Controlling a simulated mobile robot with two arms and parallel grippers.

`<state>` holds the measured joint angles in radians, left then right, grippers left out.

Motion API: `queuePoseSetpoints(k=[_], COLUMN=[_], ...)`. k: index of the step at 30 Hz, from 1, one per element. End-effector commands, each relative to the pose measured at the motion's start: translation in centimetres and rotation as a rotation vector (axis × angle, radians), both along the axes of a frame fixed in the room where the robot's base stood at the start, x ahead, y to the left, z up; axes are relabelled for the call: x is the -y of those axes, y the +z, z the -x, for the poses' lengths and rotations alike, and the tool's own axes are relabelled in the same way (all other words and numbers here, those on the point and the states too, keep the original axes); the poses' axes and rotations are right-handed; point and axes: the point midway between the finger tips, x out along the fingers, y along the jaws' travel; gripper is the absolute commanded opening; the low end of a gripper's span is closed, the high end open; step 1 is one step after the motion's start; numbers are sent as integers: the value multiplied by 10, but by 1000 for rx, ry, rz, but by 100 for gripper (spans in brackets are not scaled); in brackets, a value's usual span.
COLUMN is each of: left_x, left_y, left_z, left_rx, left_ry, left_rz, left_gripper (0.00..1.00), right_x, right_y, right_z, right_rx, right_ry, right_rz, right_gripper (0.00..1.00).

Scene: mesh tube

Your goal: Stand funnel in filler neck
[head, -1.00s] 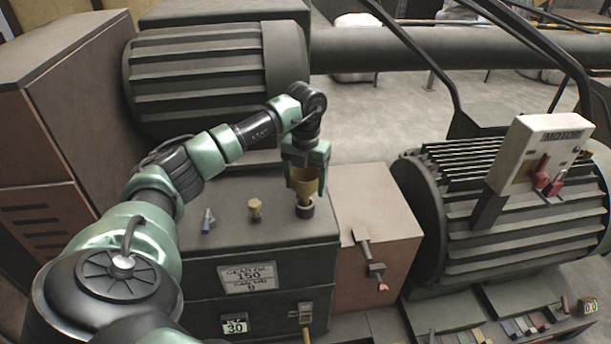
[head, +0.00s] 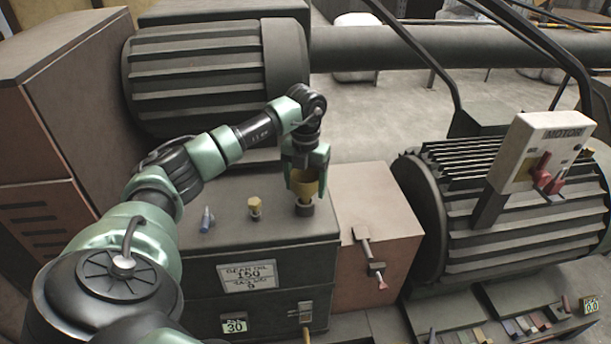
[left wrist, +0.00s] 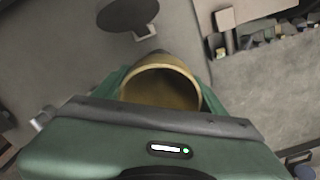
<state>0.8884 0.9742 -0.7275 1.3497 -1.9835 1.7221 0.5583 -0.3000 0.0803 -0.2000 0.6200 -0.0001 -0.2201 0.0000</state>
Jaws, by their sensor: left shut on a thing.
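The yellow funnel (head: 305,184) is upright between the fingers of my left gripper (head: 306,178), which is shut on it. The dark filler neck (head: 304,208) is a short round collar on top of the gear box (head: 262,225). The funnel's lower end is at the neck's mouth; its spout is not visible, and I cannot tell how deep it sits. In the left wrist view the funnel's open rim (left wrist: 160,80) shows beyond the gripper body. My right gripper is not in view.
A yellow cap (head: 255,206) and a small blue-grey cone-shaped thing (head: 206,219) stand on the box top left of the neck. A reddish box with a lever (head: 368,254) is at right. A finned motor with a switch panel (head: 545,150) stands further right.

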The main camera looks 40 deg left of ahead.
Motion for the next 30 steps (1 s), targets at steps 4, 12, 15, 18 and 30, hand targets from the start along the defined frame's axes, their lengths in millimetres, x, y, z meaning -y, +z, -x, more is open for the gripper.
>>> queuePoseSetpoints(k=[4,12,15,18,30], left_x=[0,0,0,0,0], left_y=[-2,-6,-7,-8,-10], left_z=[0,0,0,0,0], left_rx=[0,0,0,0,0], left_ry=[0,0,0,0,0], left_rz=[0,0,0,0,0], left_gripper=[28,28,28,28,96], right_x=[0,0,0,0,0], right_y=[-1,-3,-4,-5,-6], right_z=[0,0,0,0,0], right_rx=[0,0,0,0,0], right_ry=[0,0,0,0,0], right_rz=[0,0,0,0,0], right_gripper=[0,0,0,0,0])
